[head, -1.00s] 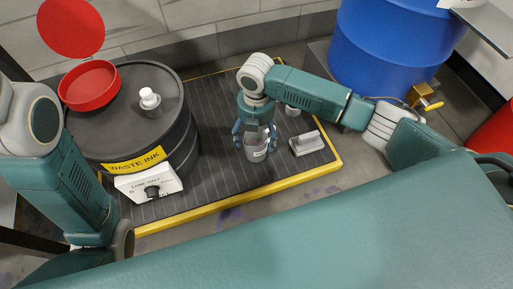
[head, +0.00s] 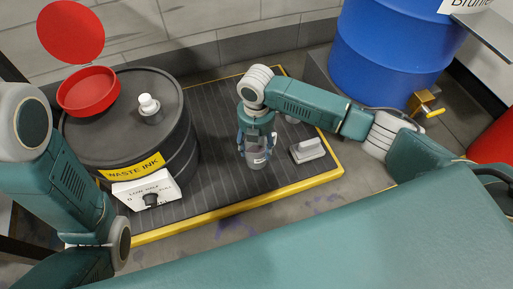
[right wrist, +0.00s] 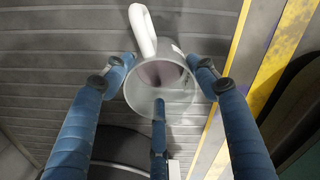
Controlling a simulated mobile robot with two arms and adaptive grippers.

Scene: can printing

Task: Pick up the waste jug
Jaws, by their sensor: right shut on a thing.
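The waste jug (right wrist: 160,88) is a pale, see-through vessel with a white handle (right wrist: 143,30) and a reddish-brown patch inside. It stands out in the head view (head: 257,160) as a small grey container with a white label, upright over the dark ribbed mat. My right gripper (head: 256,146) comes down from above with its blue fingers around the jug and is shut on it. In the right wrist view the fingers (right wrist: 160,92) surround the rim on several sides. I cannot tell whether the jug's base touches the mat. My left arm shows at the left, but its gripper is out of view.
A black waste ink drum (head: 185,150) with a red open funnel (head: 88,92) stands left of the jug. A grey block with a handle (head: 308,151) lies just right. The yellow mat edge (head: 240,206) runs in front. A blue barrel (head: 385,55) stands behind right.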

